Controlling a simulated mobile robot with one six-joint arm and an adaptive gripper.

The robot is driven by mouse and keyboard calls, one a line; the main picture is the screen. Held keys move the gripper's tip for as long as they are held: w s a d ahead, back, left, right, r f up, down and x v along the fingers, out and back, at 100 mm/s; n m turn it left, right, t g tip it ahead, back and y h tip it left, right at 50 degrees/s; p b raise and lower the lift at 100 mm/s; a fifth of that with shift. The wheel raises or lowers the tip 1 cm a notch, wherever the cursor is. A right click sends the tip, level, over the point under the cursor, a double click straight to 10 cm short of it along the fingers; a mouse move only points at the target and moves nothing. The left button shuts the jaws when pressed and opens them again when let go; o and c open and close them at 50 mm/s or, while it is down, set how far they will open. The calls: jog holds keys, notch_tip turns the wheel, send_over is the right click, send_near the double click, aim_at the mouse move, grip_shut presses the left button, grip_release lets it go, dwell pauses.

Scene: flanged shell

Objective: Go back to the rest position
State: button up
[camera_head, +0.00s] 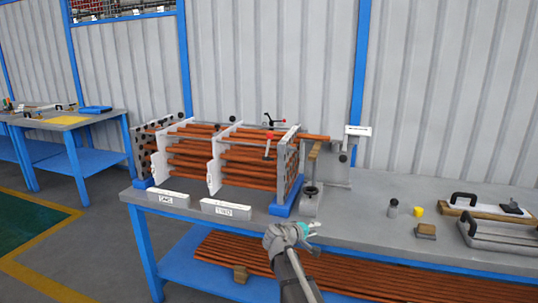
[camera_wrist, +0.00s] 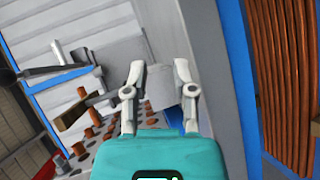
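My gripper (camera_head: 310,230) is in front of the workbench in the head view, near its front edge and beside the right end of the tube bundle. In the wrist view my gripper (camera_wrist: 157,72) shows two pale fingers spread apart with nothing between them, so it is open and empty. The flanged shell assembly (camera_head: 215,160) stands on the bench, with copper-coloured tubes through white plates and a grey end plate (camera_head: 288,165). The perforated plate with tube ends also shows in the wrist view (camera_wrist: 105,150), left of the fingers.
The grey workbench (camera_head: 370,225) has a stand (camera_head: 312,200), a yellow cup (camera_head: 417,211), a small block (camera_head: 426,230) and handled trays (camera_head: 500,235). Long tubes (camera_head: 350,270) lie on the lower shelf. Another blue table (camera_head: 75,140) stands at the left, with open floor before it.

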jog(key=s+d+f+m+g+y+p, duration=0.1)
jog(key=s+f+m+g+y, duration=0.35)
jog(key=s, duration=0.85)
jog(key=s+f+m+g+y, duration=0.2)
jog(key=s+f+g+y, duration=0.45)
jog(key=s, duration=0.75)
notch_tip(320, 180, up, 22)
jog(key=t+p, duration=0.1)
jog(key=p, duration=2.2)
jog(key=shift+r+t+p, duration=0.25)
jog(key=shift+t+p, duration=0.05)
jog(key=shift+p, duration=0.05)
jog(key=shift+w, duration=0.1)
